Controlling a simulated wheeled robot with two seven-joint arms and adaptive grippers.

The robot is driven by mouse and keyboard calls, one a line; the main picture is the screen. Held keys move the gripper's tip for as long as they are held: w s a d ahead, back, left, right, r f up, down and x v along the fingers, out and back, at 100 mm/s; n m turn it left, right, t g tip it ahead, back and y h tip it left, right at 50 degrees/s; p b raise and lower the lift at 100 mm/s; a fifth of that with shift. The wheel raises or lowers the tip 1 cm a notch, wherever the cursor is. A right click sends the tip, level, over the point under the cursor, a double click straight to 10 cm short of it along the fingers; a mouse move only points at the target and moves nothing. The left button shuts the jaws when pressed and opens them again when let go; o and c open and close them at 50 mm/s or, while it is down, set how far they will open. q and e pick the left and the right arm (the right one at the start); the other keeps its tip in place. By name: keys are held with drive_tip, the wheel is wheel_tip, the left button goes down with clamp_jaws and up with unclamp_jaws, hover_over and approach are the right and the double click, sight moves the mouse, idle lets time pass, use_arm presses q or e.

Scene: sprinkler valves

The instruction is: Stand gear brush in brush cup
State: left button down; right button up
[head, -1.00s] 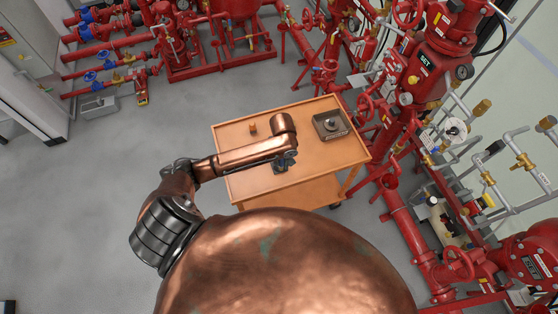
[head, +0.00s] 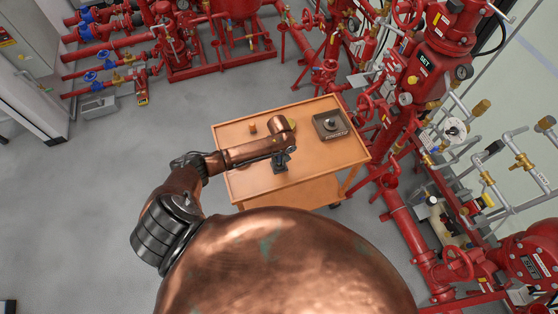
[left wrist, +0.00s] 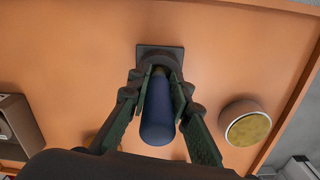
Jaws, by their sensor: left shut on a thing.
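My left gripper (left wrist: 160,92) is shut on a blue cylindrical handle, which I take to be the gear brush (left wrist: 158,115). The brush's far end is hidden between the fingers. Just beyond the fingertips is a dark square-based piece (left wrist: 160,50), perhaps the brush cup, on the cart top. I cannot tell whether the brush is inside it or above it. In the head view my left gripper (head: 282,155) is over the same dark piece (head: 280,168), near the cart's front edge. My right gripper is not in view.
Red pipes and valves (head: 385,140) crowd the right.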

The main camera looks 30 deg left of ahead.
use_arm(q)
drive_tip(key=c, duration=1.8)
unclamp_jaws()
drive_tip(key=shift+f, duration=0.15)
drive_tip(key=shift+o, duration=0.2)
wheel_tip(320, 180, up, 12)
drive_tip(key=shift+r, duration=0.2)
drive_tip(key=shift+s, duration=0.1)
